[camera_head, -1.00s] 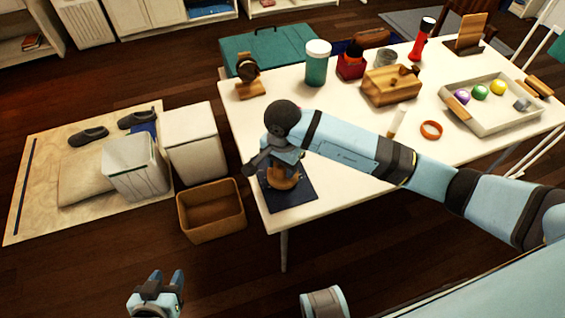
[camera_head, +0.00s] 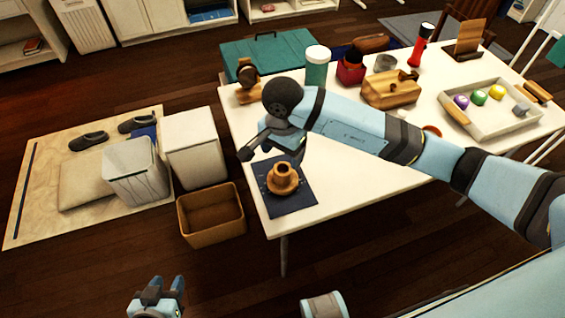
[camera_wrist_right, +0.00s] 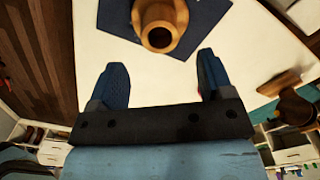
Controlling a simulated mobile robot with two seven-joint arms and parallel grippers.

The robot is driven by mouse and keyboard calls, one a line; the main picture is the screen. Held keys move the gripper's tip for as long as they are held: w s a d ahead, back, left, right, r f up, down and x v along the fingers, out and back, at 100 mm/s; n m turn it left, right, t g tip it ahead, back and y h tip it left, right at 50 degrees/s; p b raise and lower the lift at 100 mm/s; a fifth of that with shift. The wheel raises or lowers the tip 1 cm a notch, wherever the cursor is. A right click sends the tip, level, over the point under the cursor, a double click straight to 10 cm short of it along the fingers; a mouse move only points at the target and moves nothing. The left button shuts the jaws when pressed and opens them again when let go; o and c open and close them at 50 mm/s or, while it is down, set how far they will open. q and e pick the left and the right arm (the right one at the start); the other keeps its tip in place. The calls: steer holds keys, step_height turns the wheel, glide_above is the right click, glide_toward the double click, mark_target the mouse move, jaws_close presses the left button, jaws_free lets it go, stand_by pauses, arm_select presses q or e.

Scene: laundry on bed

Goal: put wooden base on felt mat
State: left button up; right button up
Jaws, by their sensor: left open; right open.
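The wooden base (camera_head: 283,179) is a round, stepped brown piece with a hole in its top. It stands upright on the dark blue felt mat (camera_head: 293,203) at the near left corner of the white table. In the right wrist view the wooden base (camera_wrist_right: 160,20) and the felt mat (camera_wrist_right: 207,18) show at the top edge. My right gripper (camera_wrist_right: 158,82) is open and empty, with the base just beyond its fingertips, apart from them. In the head view the right wrist partly hides its fingers. My left gripper (camera_head: 168,284) is open and empty at the bottom left, away from the table.
A wooden stand with a dark round item (camera_head: 248,82) is at the table's left edge. A green cup (camera_head: 316,68), a wooden box (camera_head: 391,88) and a tray of coloured balls (camera_head: 490,125) stand further back. A brown bin (camera_head: 211,230) sits on the floor left of the table.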

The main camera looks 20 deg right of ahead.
step_height(320, 180, up, 5)
steer(key=shift+f, duration=0.1)
stand_by(0.6)
